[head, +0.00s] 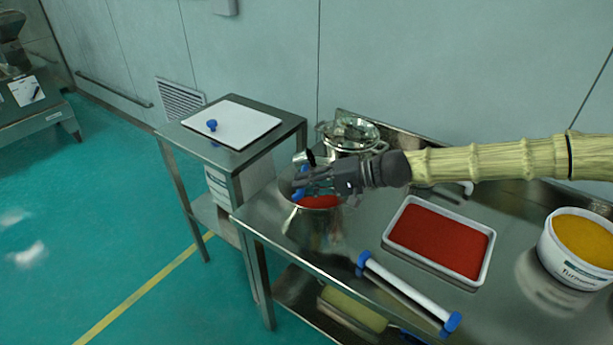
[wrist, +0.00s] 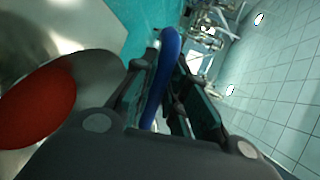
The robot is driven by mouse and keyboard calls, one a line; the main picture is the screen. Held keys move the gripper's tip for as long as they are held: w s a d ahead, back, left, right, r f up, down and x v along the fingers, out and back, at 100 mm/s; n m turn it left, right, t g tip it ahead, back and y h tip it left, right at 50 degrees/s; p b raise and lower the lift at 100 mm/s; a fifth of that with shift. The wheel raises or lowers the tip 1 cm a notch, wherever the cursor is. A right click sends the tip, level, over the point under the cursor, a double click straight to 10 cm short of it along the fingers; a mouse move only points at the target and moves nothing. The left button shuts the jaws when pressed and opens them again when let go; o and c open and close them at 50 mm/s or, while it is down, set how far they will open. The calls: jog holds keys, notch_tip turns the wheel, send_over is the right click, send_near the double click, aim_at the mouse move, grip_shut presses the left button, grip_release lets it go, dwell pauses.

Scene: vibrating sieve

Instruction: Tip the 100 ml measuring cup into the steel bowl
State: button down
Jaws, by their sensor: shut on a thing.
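My gripper (head: 303,182) is over the steel bowl (head: 308,232) and shut on the blue handle of the measuring cup (head: 300,190). The blue handle also shows between the fingers in the wrist view (wrist: 165,75). A small metallic part shows just above the fingers in the head view; the cup's mouth and contents cannot be made out. The steel bowl stands at the left end of the steel table. Red powder (head: 320,202) lies in it and also shows at the left of the wrist view (wrist: 35,105).
A white-rimmed tray of red powder (head: 440,240) lies right of the bowl. A white-and-blue roller (head: 405,290) lies along the front edge. A yellow powder tub (head: 585,245) stands at right. A steel sieve vessel (head: 350,137) stands behind. A side table holds a white board (head: 235,125).

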jog(key=shift+a+r+h+p, duration=0.15)
jog(key=shift+h+p, duration=0.4)
jog(key=shift+p, duration=1.35)
jog(key=shift+r+h+p, duration=0.3)
jog(key=shift+h+p, duration=0.2)
jog(key=shift+p, duration=1.35)
jog(key=shift+a+r+h+p, duration=0.15)
jog(key=shift+h+p, duration=0.4)
jog(key=shift+p, duration=1.35)
jog(key=h+p, duration=0.1)
jog(key=p, duration=0.3)
jog(key=g+h+p, duration=0.1)
jog(key=h+p, duration=0.1)
jog(key=p, duration=0.2)
jog(key=shift+r, duration=0.3)
jog(key=h+p, duration=0.1)
jog(key=p, duration=0.2)
jog(key=shift+r+h+p, duration=0.1)
jog(key=shift+h+p, duration=0.3)
jog(key=shift+h+p, duration=0.3)
jog(key=shift+h, duration=0.2)
jog(key=shift+r+g+h, duration=0.1)
jog(key=shift+g+h, duration=0.2)
jog(key=shift+h, duration=1.3)
jog(key=shift+d, duration=0.1)
